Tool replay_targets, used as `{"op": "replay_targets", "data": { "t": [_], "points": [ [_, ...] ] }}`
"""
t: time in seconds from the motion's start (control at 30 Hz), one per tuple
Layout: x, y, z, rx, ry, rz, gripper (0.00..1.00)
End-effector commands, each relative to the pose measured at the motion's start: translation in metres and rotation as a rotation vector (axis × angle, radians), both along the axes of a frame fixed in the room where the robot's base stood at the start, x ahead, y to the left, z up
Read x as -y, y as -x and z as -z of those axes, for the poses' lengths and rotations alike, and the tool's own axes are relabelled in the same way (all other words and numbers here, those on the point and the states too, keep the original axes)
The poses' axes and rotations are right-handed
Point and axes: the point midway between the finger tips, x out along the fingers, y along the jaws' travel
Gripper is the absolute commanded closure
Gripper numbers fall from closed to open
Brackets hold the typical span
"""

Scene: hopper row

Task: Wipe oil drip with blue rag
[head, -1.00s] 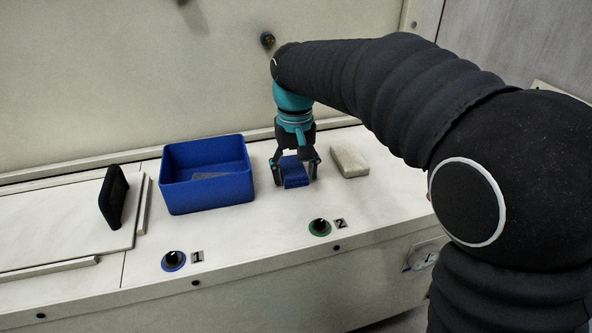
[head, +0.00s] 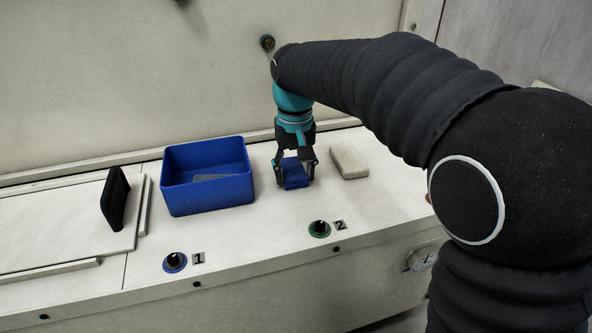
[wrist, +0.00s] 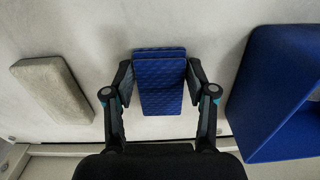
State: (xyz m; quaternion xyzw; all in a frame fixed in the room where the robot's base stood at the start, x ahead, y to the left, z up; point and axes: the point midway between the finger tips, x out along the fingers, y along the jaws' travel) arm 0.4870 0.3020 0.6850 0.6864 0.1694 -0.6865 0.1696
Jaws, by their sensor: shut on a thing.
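The blue rag (head: 295,174) is a folded, quilted blue cloth on the pale counter, to the right of the blue bin. In the wrist view the rag (wrist: 160,82) sits between the two fingers. My gripper (head: 295,176) points down over the rag, and its fingers are shut on the rag's two sides. It also shows in the wrist view (wrist: 160,92). I cannot tell whether the rag touches the counter. I see no oil drip that I can make out in either view.
A blue bin (head: 208,200) with a grey item inside stands left of my gripper. A beige block (head: 349,162) lies to its right. A black upright plate (head: 114,198) stands at the far left. Knobs 1 (head: 175,261) and 2 (head: 319,228) line the front edge.

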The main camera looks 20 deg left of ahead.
Motion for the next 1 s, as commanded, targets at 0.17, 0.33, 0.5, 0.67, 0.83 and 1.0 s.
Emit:
{"op": "replay_targets", "data": {
  "t": [0.17,0.33,0.5,0.67,0.83,1.0],
  "points": [
    [0.000,0.000,0.000,0.000,0.000,0.000,0.83],
    [0.000,0.000,-0.002,0.000,0.000,0.000,0.83],
    [0.000,0.000,-0.013,0.001,0.000,0.000,0.83],
    [0.000,0.000,-0.024,0.001,0.000,0.000,0.83],
    [0.000,0.000,-0.035,0.001,0.000,0.000,0.83],
    [0.000,0.000,-0.046,0.000,0.000,0.000,0.83]
  ]
}}
